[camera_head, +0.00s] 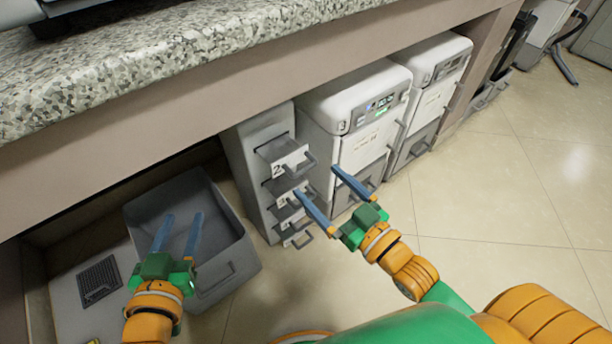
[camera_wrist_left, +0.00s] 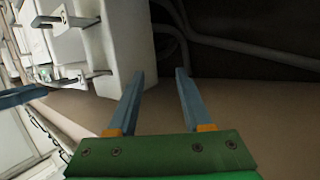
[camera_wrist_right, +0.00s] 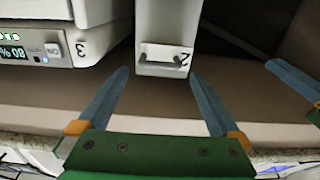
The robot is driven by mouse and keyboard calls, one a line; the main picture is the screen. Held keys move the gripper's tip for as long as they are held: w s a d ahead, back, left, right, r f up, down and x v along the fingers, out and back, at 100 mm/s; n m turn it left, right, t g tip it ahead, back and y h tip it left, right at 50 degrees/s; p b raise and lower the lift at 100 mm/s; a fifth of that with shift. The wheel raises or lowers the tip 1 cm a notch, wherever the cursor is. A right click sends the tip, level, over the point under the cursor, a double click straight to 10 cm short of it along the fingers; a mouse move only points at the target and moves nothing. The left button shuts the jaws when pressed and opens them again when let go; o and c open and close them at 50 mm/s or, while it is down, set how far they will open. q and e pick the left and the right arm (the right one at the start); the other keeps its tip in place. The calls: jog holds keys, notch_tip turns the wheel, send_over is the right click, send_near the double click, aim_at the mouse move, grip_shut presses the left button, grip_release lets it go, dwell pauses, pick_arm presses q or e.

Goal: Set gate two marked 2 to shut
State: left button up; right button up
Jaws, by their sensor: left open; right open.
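Gate two (camera_head: 289,160) is the top drawer-like slide of a narrow grey rack (camera_head: 248,165); its white front bears a 2 and a bar handle. It sticks out of the rack, with its dark top showing. In the right wrist view, gate two (camera_wrist_right: 165,60) appears upside down, ahead of and between the fingertips, not touched. My right gripper (camera_head: 317,181) is open and empty, in front of the rack, to the right of the gates. My left gripper (camera_head: 183,215) is open and empty over the grey bin; it also shows in the left wrist view (camera_wrist_left: 160,72).
Lower gates (camera_head: 290,198) with handles also project from the rack. White machines (camera_head: 350,110) stand to its right. An open grey bin (camera_head: 228,270) stands to its left. A granite counter (camera_head: 150,60) overhangs above. The tiled floor (camera_head: 480,190) at right is clear.

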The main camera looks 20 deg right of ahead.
aim_at(307, 170)
pick_arm(q)
notch_tip(307, 170, up, 11)
jog(key=d+t+h+b, duration=0.1)
jog(key=t+h, duration=0.1)
jog(key=t, duration=0.4)
jog(key=shift+s+d+r+m, duration=0.2)
jog(key=shift+d+m, duration=0.05)
jog(key=shift+m, duration=0.05)
pick_arm(e)
jog(key=shift+x, duration=2.85)
grip_shut()
jog(key=shift+w+r, duration=0.1)
jog(key=shift+w, duration=0.1)
jog(key=p+x, duration=0.1)
jog(key=x, duration=0.4)
jog(key=shift+w+a, duration=0.15)
jog(key=shift+w, duration=0.15)
pick_arm(q)
notch_tip(307, 170, down, 9)
jog(key=g+y, duration=0.1)
jog(key=g, duration=0.3)
jog(key=shift+w+a+g, duration=0.3)
jog(key=shift+w+a, duration=0.05)
jog(key=shift+a, duration=0.1)
